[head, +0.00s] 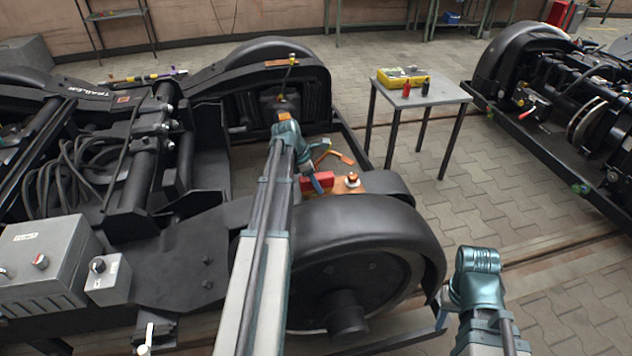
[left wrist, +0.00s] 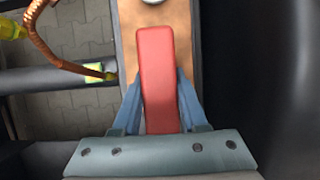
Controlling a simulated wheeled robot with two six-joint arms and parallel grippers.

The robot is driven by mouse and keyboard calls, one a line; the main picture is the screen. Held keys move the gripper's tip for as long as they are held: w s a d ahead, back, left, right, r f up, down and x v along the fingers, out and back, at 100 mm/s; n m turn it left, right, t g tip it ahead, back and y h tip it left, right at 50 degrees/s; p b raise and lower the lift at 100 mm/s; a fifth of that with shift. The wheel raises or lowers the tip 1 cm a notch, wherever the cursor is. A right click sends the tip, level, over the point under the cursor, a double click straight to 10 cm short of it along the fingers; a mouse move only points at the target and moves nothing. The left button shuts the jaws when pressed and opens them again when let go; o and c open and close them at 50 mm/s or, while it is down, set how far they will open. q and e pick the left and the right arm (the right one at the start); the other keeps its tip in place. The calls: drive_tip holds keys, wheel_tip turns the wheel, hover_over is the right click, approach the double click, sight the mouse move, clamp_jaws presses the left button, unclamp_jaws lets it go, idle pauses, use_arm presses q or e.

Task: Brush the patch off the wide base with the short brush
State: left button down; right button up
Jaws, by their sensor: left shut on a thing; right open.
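My left gripper (head: 318,184) is shut on a red block-shaped thing, which I take for the short brush (head: 316,179). In the left wrist view the brush (left wrist: 158,75) lies lengthwise between the blue fingers (left wrist: 160,105). Its underside is hidden. Beneath it is an orange-brown surface, perhaps the wide base (head: 345,187), behind the near wheel cover. I cannot tell whether the brush touches it. I cannot make out a separate patch. My right gripper (head: 441,312) is low at the right, away from these things, and its fingers barely show.
A bent copper-coloured hose (left wrist: 45,45) is close by on the left. The black wheel cover (head: 340,235) rises in front. A grey table (head: 440,93) with a yellow box (head: 403,77) stands behind.

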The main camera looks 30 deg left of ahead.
use_arm(q)
drive_tip(key=shift+s+d, duration=1.4)
drive_tip(key=shift+d, duration=0.1)
drive_tip(key=shift+w+a, duration=1.45)
drive_tip(key=shift+a, duration=0.1)
drive_tip(key=shift+w+a, duration=1.4)
drive_tip(key=shift+a, duration=0.05)
